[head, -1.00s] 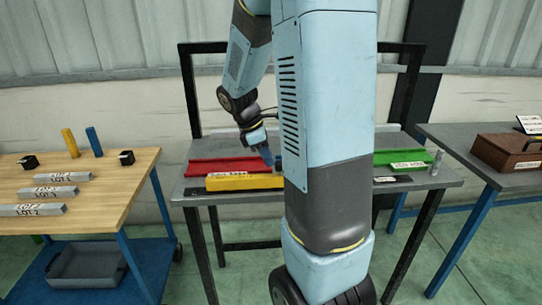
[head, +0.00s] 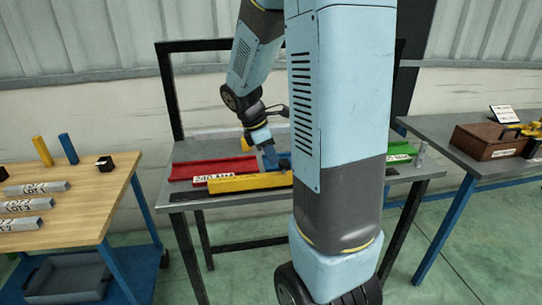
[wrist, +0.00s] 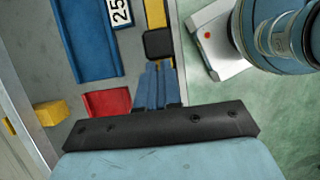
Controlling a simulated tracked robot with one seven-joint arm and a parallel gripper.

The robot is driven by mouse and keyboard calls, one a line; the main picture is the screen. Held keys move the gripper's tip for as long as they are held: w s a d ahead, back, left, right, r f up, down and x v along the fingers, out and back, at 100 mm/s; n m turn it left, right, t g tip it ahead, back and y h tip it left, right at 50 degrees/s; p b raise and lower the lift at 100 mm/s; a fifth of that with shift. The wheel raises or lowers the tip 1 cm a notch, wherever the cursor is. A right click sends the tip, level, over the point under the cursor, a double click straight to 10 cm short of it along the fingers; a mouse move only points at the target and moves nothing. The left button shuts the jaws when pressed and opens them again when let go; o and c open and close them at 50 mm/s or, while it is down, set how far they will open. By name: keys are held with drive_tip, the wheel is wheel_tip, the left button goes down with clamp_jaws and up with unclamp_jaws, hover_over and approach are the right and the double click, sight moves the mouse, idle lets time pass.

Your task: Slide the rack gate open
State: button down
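The rack gate is a long yellow bar (head: 245,183) along the front of the rack on the middle table. It also shows in the wrist view (wrist: 155,12), with a black block (wrist: 158,45) beside its near end. My gripper (head: 271,157) is low over the rack, at the gate's right part. In the wrist view the blue fingers (wrist: 157,82) lie close together, with nothing visible between them. Their tips meet the edge of the black block. My arm hides the gate's right end in the head view.
Behind the gate are a red channel (head: 210,168), a blue channel (wrist: 85,35) and a green channel (head: 400,150). A grey post (head: 420,152) stands at the table's right. A wooden bench (head: 75,205) is left; a brown box (head: 490,141) sits on the right table.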

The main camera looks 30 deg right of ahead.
sight(258, 175)
drive_tip(key=a, duration=0.2)
drive_tip(key=w+a, duration=0.1)
drive_tip(key=a, duration=0.1)
drive_tip(key=shift+w, duration=0.15)
drive_tip(key=v, duration=0.9)
drive_tip(key=shift+r, duration=0.45)
drive_tip(key=s+a+r+m+t+y, duration=0.2)
drive_tip(key=s+a+r+m+t, duration=0.1)
drive_tip(key=s+m, duration=0.4)
drive_tip(key=s+a+r+m+t+y, duration=0.2)
drive_tip(key=s+m, duration=0.4)
drive_tip(key=s, duration=0.4)
drive_tip(key=shift+s+a+r+m+t, duration=0.4)
drive_tip(key=shift+a+r+t, duration=0.25)
drive_tip(key=shift+t, duration=0.45)
drive_tip(key=shift+d, duration=0.1)
